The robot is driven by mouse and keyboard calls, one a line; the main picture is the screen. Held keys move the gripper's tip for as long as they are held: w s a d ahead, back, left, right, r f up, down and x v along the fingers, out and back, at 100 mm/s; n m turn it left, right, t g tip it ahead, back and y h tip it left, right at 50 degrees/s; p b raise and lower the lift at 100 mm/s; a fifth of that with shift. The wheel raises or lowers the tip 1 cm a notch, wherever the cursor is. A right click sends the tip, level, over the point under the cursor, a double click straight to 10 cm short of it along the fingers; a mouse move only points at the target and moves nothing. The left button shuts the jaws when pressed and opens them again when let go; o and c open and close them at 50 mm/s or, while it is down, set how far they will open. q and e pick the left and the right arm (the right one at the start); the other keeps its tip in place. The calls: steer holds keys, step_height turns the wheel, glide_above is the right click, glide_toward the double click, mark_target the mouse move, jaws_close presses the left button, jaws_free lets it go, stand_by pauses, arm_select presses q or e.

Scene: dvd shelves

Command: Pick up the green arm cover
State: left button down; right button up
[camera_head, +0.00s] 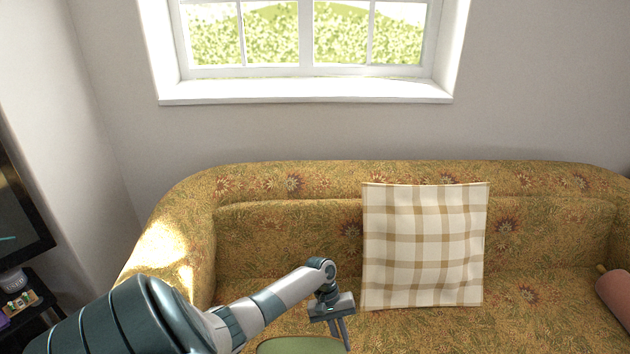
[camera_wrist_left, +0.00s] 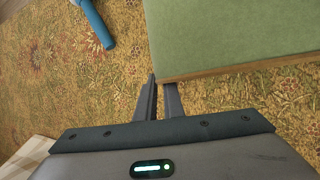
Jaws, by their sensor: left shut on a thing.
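The green arm cover (camera_wrist_left: 232,38) is a flat green panel with a brown edge, filling the upper right of the left wrist view. In the head view only a strip of it (camera_head: 300,346) shows at the bottom edge, and the rest is cut off. My left gripper (camera_head: 343,340) points down in front of the sofa seat. In the left wrist view its fingers (camera_wrist_left: 163,84) are close together at the near left corner of the cover, and they are shut on it. The exact contact is hard to make out. My right gripper is in neither view.
A flowered sofa (camera_head: 285,240) spans the head view, with a plaid cushion (camera_head: 424,245) against its back. A pink rounded object (camera_head: 616,295) lies at the right. A blue object (camera_wrist_left: 95,22) shows in the wrist view. A dark shelf (camera_head: 25,310) stands left.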

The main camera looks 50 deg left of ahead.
arm_select(q)
steer(key=shift+s, duration=0.1)
